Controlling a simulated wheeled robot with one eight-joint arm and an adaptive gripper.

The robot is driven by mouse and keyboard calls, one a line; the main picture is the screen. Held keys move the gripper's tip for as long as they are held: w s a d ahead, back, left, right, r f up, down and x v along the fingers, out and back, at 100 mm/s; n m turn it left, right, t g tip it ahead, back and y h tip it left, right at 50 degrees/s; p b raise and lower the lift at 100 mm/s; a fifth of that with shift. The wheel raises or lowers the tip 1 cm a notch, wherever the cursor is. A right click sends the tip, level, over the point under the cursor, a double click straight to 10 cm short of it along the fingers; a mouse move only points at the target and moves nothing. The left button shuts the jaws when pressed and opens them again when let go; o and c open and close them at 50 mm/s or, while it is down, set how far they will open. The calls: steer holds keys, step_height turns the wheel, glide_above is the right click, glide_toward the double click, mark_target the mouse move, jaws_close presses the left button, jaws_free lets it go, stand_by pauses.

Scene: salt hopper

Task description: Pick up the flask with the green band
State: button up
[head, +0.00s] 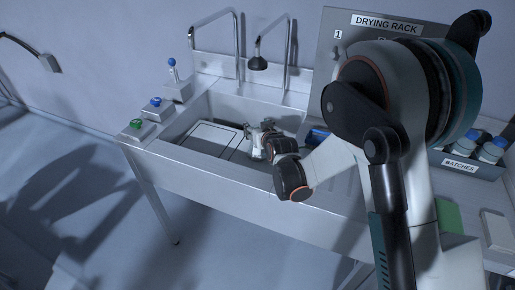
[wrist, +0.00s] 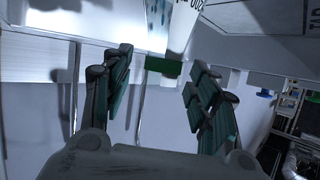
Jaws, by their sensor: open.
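My gripper (wrist: 165,95) is open, with one dark green-padded finger on each side in the wrist view. Between and slightly beyond the fingertips is the flask's green band (wrist: 163,66). Pale flask glass with dark markings (wrist: 168,28) rises above the band to the picture's top edge, where it is cut off. I see no clear contact between the fingers and the flask. In the head view my gripper (head: 262,138) is low in the steel sink. The flask cannot be made out clearly there, as the gripper and arm cover that spot.
The sink's front wall (head: 215,166) is close to my arm. A flat pale panel (head: 207,141) lies left of the gripper. Green (head: 136,123) and blue (head: 155,102) buttons stand on the left rim. The drying rack (head: 340,50) and a batches tray (head: 459,166) are right.

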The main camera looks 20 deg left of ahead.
jaws_close()
steer(key=shift+r, duration=0.15)
